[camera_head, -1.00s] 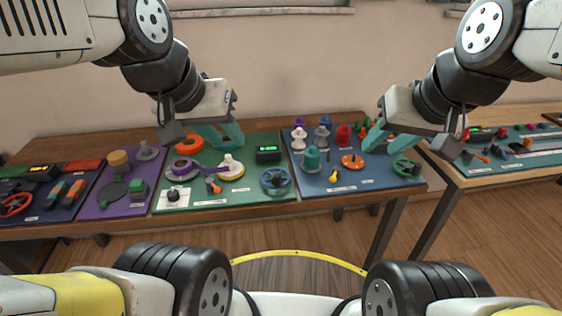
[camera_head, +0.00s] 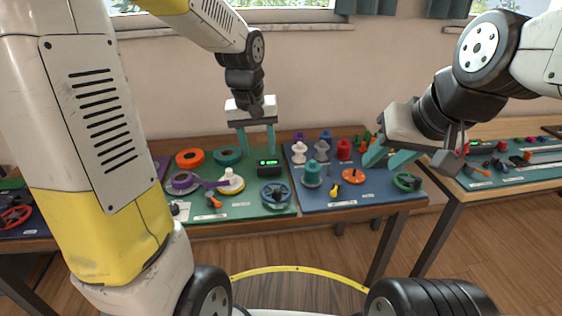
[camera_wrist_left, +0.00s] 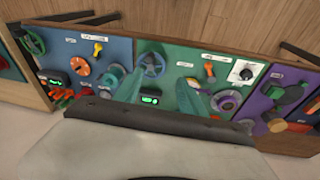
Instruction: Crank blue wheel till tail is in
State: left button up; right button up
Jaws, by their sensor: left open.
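The blue wheel (camera_head: 275,195) lies at the front right of the green board (camera_head: 240,207). It also shows in the left wrist view (camera_wrist_left: 153,64). My left gripper (camera_head: 258,150) points down over the back of the green board, behind the wheel and apart from it. Its teal fingers are spread with nothing between them, and they also show in the left wrist view (camera_wrist_left: 168,76). My right gripper (camera_head: 388,157) is open and empty over the right part of the blue board. A purple piece (camera_head: 183,183) reaches toward a white cone (camera_head: 229,176); I cannot make out a tail.
A black box with a green display (camera_head: 268,167) stands behind the wheel. An orange ring (camera_head: 190,157) and a teal ring (camera_head: 228,155) lie at the back left. The blue board (camera_head: 345,187) to the right holds several spools and a green wheel (camera_head: 407,181).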

pick_arm(q)
jog(key=n+g, duration=0.1)
jog(key=g, duration=0.1)
send_over(278, 191)
jog(key=shift+y, duration=0.4)
notch_tip(278, 191, down, 13)
jog(key=shift+w+f, duration=0.1)
jog(key=shift+f, duration=3.75)
grip_shut()
